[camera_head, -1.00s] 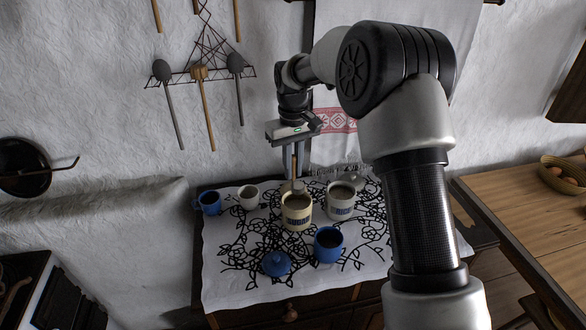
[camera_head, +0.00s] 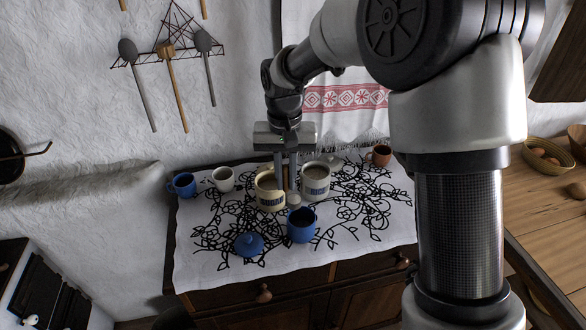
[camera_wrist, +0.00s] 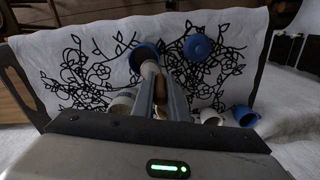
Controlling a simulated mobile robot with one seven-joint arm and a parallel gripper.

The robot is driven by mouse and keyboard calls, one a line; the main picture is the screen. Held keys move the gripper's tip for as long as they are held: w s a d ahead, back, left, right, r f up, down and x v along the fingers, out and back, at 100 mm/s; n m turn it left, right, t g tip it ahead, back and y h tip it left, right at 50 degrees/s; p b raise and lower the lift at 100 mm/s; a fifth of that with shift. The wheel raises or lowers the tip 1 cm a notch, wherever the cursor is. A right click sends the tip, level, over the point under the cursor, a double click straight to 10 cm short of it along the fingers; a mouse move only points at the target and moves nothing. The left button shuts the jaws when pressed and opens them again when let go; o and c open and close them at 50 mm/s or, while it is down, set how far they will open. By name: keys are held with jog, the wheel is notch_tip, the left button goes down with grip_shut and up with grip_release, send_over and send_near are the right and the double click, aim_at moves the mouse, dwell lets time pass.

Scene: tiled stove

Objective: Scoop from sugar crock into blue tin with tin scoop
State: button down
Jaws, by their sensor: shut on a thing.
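My gripper (camera_head: 287,180) is shut on the tin scoop (camera_head: 294,198) by its wooden handle, pointing down between the two crocks. In the wrist view the scoop's pale bowl (camera_wrist: 149,69) overlaps the near rim of the open blue tin (camera_wrist: 142,56); its contents cannot be made out. The blue tin (camera_head: 301,226) stands upright in front of the crocks, dark inside. A cream crock (camera_head: 270,200) stands left of the gripper and a white crock (camera_head: 316,190) right of it, both open and filled. Their labels are unreadable, so I cannot tell which holds sugar.
A blue lid (camera_head: 248,245) lies left of the tin on the patterned cloth (camera_head: 215,270). A blue mug (camera_head: 183,185) and a white cup (camera_head: 223,179) stand at the back left. A brown mug (camera_head: 379,155) stands at the back right. The cloth's front strip is clear.

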jog(key=shift+s+d+f, duration=0.15)
jog(key=shift+d+f, duration=0.05)
jog(key=shift+d, duration=0.1)
jog(key=d+f+y+b, duration=0.1)
jog(key=y, duration=0.1)
jog(key=w+d+f+g+y+b, duration=0.1)
jog(key=d+f+y, duration=0.1)
jog(key=shift+w+y, duration=0.1)
jog(key=shift+y, duration=0.2)
jog(key=w+d+f+g+y+b, duration=0.1)
jog(key=d+f+g+y+b, duration=0.1)
jog(key=d+y, duration=0.3)
jog(key=g+y, duration=0.1)
jog(key=y, duration=0.1)
jog(key=shift+w+d+f+y, duration=0.2)
jog(key=shift+w+y, duration=0.1)
jog(key=shift+w, duration=0.1)
